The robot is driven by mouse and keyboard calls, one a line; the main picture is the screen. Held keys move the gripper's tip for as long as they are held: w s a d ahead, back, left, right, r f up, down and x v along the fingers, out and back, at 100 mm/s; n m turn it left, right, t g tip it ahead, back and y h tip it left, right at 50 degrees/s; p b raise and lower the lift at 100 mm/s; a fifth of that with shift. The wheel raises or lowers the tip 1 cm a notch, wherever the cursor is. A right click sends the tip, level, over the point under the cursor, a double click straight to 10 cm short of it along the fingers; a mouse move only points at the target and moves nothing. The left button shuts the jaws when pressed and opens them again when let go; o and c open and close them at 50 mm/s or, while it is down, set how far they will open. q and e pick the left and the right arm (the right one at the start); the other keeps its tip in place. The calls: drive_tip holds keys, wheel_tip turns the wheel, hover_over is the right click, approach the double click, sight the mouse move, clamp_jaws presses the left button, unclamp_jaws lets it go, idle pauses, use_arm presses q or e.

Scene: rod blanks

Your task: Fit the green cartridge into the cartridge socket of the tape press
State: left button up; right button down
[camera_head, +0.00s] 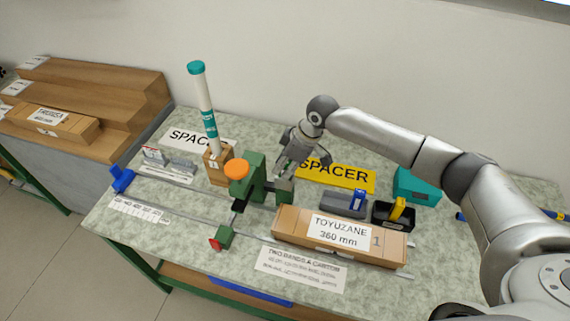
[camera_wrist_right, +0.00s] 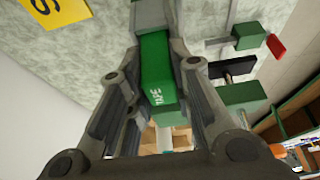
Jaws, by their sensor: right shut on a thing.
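My right gripper (camera_head: 287,163) is shut on the green cartridge at the right side of the tape press (camera_head: 254,178). In the wrist view the cartridge (camera_wrist_right: 155,72), marked TAPE, lies between the fingers of the right gripper (camera_wrist_right: 156,50). The press is green, with an orange round knob (camera_head: 237,169). A grey part (camera_wrist_right: 152,14) also shows just beyond the cartridge in the wrist view. I cannot tell whether the cartridge touches it or sits in the socket. My left gripper is not in view.
A cardboard box (camera_head: 290,222) labelled TOYUZANE lies in front of the press. A white tube with a teal cap (camera_head: 196,68) stands behind it in a small box. A yellow SPACER sign (camera_head: 345,178), a black bin (camera_head: 381,215) and a teal box (camera_head: 420,187) are at the right.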

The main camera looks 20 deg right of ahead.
drive_tip(key=shift+f, duration=0.15)
drive_tip(key=c, duration=1.3)
unclamp_jaws()
drive_tip(key=b+v, duration=0.3)
drive_tip(key=v, duration=0.9)
drive_tip(key=shift+r, duration=0.2)
